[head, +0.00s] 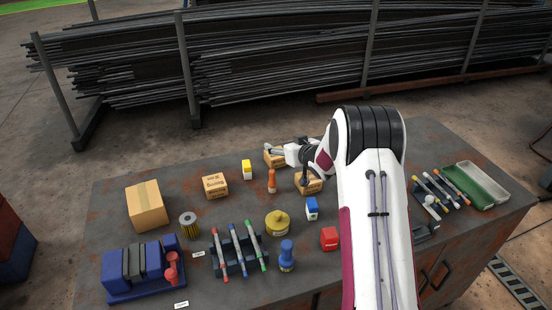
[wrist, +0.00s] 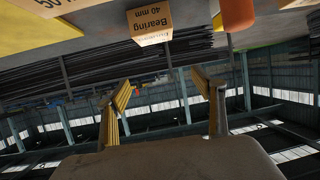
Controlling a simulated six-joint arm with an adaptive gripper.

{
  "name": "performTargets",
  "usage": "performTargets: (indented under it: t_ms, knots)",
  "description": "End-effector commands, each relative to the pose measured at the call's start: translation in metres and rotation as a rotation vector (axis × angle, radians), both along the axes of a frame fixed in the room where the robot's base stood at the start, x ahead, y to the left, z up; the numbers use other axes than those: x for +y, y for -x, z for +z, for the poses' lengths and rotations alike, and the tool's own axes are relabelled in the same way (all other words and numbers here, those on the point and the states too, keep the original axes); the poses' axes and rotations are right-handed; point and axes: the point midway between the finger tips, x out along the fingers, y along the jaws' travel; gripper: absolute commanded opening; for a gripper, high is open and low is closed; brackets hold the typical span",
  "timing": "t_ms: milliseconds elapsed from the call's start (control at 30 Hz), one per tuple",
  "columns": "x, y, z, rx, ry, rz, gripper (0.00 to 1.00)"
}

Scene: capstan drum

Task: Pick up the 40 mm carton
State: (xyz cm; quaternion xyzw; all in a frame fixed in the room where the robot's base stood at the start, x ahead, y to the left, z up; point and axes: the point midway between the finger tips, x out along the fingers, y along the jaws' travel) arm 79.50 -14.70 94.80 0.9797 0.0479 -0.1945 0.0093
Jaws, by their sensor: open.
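The 40 mm carton (wrist: 150,22) is a small brown box marked "Bearing 40 mm". It shows upside down at the top of the wrist view, apart from my fingers. My gripper (wrist: 163,92) is open and empty, its two yellowish fingers spread below the carton in that picture. In the head view, small brown cartons stand at the left (head: 214,187), behind (head: 275,158) and near my wrist (head: 309,184). I cannot tell there which is the 40 mm one. My arm hides part of the table.
A carton marked "50" (wrist: 45,5) and an orange object (wrist: 237,14) flank it in the wrist view.

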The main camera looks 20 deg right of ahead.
Motion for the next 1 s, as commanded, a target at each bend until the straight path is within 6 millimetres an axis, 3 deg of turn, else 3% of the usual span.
performTargets:
  t_ms: [533,1000]
  knots:
    - [0.0,0.0,-0.051,0.001,0.0,0.0,0.68]
    - [0.0,0.0,-0.056,0.001,0.0,0.0,0.68]
